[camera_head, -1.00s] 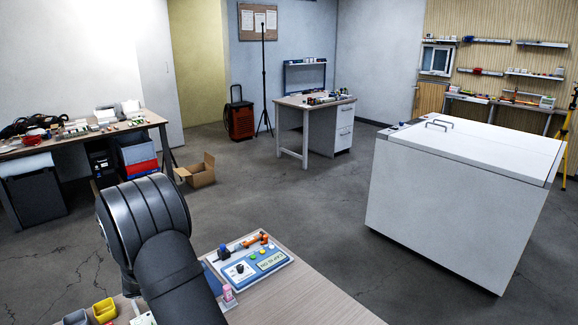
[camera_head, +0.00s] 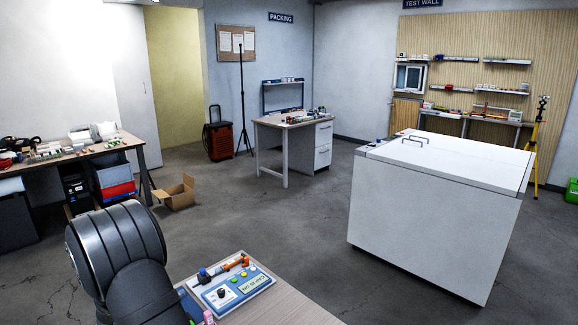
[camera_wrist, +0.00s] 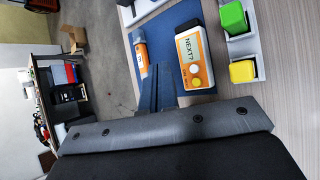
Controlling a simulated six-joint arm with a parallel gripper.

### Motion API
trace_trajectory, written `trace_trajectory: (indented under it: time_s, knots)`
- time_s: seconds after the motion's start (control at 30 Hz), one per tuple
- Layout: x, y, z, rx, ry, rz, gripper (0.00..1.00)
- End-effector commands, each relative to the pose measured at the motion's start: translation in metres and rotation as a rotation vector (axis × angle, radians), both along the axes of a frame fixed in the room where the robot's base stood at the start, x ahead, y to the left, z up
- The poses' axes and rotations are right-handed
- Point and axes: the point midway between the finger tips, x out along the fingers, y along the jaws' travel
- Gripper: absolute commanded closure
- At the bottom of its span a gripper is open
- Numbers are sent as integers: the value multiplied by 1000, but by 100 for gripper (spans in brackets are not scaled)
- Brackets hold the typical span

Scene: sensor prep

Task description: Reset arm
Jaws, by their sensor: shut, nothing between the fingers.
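My arm (camera_head: 120,255), black and ribbed, rises at the lower left of the head view; its gripper does not show there. In the wrist view my gripper (camera_wrist: 157,75) has its dark fingers together, with nothing visible between them. The fingers point over a blue mat (camera_wrist: 172,25). An orange and white cylinder (camera_wrist: 141,52) lies just left of the fingertips, and a white and orange device (camera_wrist: 193,58) marked "NEXT?" lies just right. I cannot tell whether the fingers touch the mat.
A blue and white control panel (camera_head: 238,292) is on the bench (camera_head: 290,308) beside my arm. A big white chest (camera_head: 435,220) stands beyond, with clear floor (camera_head: 280,225) between.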

Motion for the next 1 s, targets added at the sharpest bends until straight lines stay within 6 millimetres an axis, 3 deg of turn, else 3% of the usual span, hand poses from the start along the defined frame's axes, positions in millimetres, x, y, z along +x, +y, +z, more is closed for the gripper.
trace_trajectory:
  time_s: [0.07,0.17,0.23,0.53,1.0]
  knots:
    - [0,-1,-18,-4,4,1,100]
    - [0,0,-7,1,-1,0,100]
    - [-1,-1,-25,-4,4,1,100]
    - [0,0,37,4,-4,-1,100]
    - [16,-93,56,95,32,-272,100]
